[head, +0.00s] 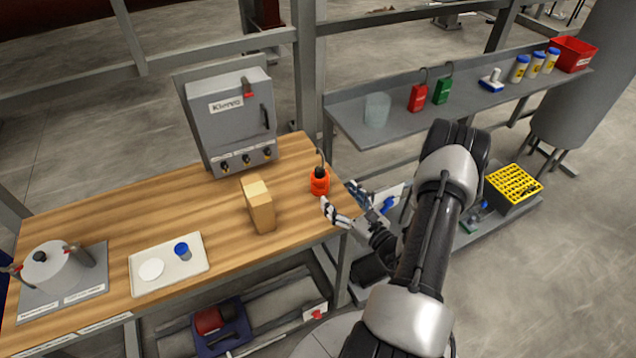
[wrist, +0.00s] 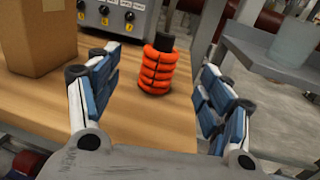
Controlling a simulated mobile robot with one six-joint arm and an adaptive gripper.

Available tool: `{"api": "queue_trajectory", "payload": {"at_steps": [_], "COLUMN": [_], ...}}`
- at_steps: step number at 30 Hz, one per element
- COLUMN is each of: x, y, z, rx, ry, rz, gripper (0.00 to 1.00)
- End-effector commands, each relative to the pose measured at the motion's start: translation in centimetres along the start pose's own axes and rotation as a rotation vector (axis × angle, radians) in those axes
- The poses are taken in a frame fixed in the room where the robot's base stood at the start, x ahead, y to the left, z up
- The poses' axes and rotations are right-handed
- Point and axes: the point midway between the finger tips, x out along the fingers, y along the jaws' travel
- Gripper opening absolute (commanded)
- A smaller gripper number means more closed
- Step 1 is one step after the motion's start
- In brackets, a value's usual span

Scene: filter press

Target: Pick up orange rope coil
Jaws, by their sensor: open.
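The orange rope coil (wrist: 157,70) stands upright on the wooden table, wound around a black core that sticks out of its top. In the head view the coil (head: 320,184) is near the table's right end, beside the cardboard box. My gripper (head: 348,203) is open and empty at the table's right edge, just in front of the coil. In the wrist view my gripper (wrist: 158,98) has its blue-padded fingers spread wide, with the coil ahead, between their directions and apart from both.
The cardboard box (head: 259,206) stands left of the coil. A white tray (head: 170,266) and a pot (head: 50,268) are further left. The grey shelf (head: 390,128) with a clear beaker (head: 377,107) is to the right.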

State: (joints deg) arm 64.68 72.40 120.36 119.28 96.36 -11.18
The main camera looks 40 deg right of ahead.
Motion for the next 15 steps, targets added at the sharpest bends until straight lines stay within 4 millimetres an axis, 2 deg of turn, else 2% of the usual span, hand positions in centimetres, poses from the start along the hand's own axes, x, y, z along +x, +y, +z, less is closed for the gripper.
{"api": "queue_trajectory", "payload": {"at_steps": [1,6,15], "x": [1.3,4.2,6.5], "y": [0.2,0.1,-0.1], "z": [-0.1,-0.1,-0.1], "rx": [-0.002,-0.001,-0.001], "ry": [-0.002,0.000,-0.001], "rz": [0.007,0.004,0.003], "gripper": [0.73,0.73,0.73]}}
